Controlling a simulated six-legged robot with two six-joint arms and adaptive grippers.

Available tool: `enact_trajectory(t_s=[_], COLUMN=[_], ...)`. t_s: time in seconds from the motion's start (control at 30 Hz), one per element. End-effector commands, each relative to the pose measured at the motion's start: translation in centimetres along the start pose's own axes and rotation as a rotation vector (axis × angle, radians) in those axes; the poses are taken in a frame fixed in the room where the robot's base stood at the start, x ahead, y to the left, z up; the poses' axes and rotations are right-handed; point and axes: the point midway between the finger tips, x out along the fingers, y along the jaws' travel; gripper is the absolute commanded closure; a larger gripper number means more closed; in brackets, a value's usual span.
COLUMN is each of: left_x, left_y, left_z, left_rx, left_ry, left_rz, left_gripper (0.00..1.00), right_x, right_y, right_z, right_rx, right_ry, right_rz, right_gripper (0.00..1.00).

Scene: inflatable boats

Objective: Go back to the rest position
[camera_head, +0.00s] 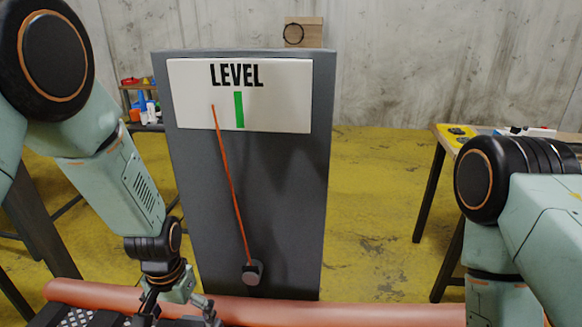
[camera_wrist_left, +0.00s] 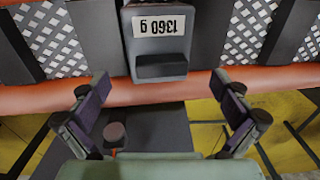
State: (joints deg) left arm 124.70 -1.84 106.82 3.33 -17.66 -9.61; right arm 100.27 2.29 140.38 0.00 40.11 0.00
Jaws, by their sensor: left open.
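My left gripper (camera_head: 180,308) is low in the head view, by the orange tube, partly cut off by the bottom edge. In the left wrist view its two fingers (camera_wrist_left: 165,108) are wide apart with nothing gripped between them. A grey block labelled "1360 g" (camera_wrist_left: 158,55), upside down in that view, lies beyond the fingertips, apart from them. My right arm (camera_head: 505,215) comes in from the right; its gripper is out of view.
An orange tube (camera_head: 330,312) crosses the front. Behind it stands a grey panel (camera_head: 290,190) marked "LEVEL", its red needle (camera_head: 231,185) pointing left of the green mark (camera_head: 239,110). A table (camera_head: 440,150) stands right, shelves (camera_head: 140,105) back left. Yellow floor (camera_head: 375,205) lies clear between panel and table.

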Motion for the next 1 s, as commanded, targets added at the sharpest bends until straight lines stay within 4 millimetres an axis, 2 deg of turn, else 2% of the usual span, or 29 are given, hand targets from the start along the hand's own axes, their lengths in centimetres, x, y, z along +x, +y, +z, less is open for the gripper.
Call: enact_trajectory(t_s=[0.2,0.23,0.57,1.0], left_x=[-2.6,-2.6,2.0,9.4], left_y=[0.0,0.0,0.0,-0.1], left_z=[-0.1,0.0,0.2,0.1], left_rx=[0.0,0.0,0.0,0.0], left_ry=[0.002,-0.001,-0.005,-0.004], left_rz=[-0.001,0.0,0.001,0.001], left_gripper=[0.0,0.0,0.0,0.0], right_x=[0.0,0.0,0.0,0.0], right_y=[0.0,0.0,0.0,0.0], right_z=[0.0,0.0,0.0,0.0], right_rx=[0.0,0.0,0.0,0.0], right_ry=[0.0,0.0,0.0,0.0], right_rz=[0.0,0.0,0.0,0.0], right_gripper=[0.6,0.6,0.6,0.6])
